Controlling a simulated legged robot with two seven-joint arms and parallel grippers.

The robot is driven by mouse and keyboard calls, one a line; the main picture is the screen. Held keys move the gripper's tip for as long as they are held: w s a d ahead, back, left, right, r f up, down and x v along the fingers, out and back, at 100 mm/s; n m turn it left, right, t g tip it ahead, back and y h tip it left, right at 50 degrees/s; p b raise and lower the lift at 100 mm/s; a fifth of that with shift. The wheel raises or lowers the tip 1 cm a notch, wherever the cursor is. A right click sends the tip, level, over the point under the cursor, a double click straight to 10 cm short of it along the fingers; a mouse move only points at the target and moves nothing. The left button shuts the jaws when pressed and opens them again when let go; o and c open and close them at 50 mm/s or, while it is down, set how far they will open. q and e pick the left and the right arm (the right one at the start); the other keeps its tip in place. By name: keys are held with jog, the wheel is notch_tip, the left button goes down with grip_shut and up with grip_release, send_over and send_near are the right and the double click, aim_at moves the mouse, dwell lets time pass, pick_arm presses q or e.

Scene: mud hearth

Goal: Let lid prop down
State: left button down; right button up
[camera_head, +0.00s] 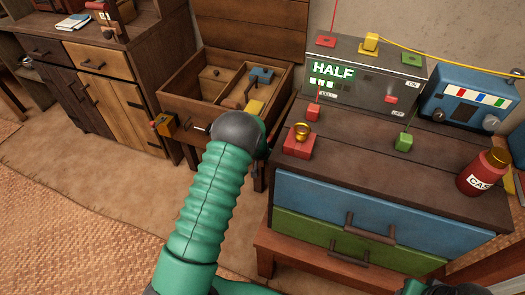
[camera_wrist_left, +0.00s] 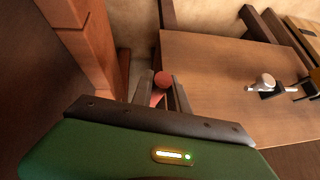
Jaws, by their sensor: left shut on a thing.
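The wooden chest (camera_head: 180,100) stands with its lid (camera_head: 250,28) raised at the back. My left arm reaches up to the chest's front right corner in the head view, and its wrist hides the gripper there. In the left wrist view my left gripper (camera_wrist_left: 162,92) is shut on a small red knob (camera_wrist_left: 163,78) with a round top. The knob is beside a brown wooden panel (camera_wrist_left: 220,75). I see no separate prop rod clearly, and cannot tell how the knob joins the lid.
Inside the chest are dividers, a blue piece (camera_head: 261,75) and a yellow block (camera_head: 255,107). Floor in front is clear.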

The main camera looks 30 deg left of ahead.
pick_arm(q)
jog(key=shift+w+r, duration=0.2)
jog(key=c, duration=1.6)
grip_release()
jog(key=o, duration=0.3)
jog(key=shift+f, duration=0.1)
jog(key=shift+s, duration=0.15)
jog(key=p+v, duration=0.5)
jog(key=v, duration=1.1)
jog(key=shift+r, duration=0.3)
jog(key=shift+s+f, duration=0.1)
jog(key=shift+s, duration=0.1)
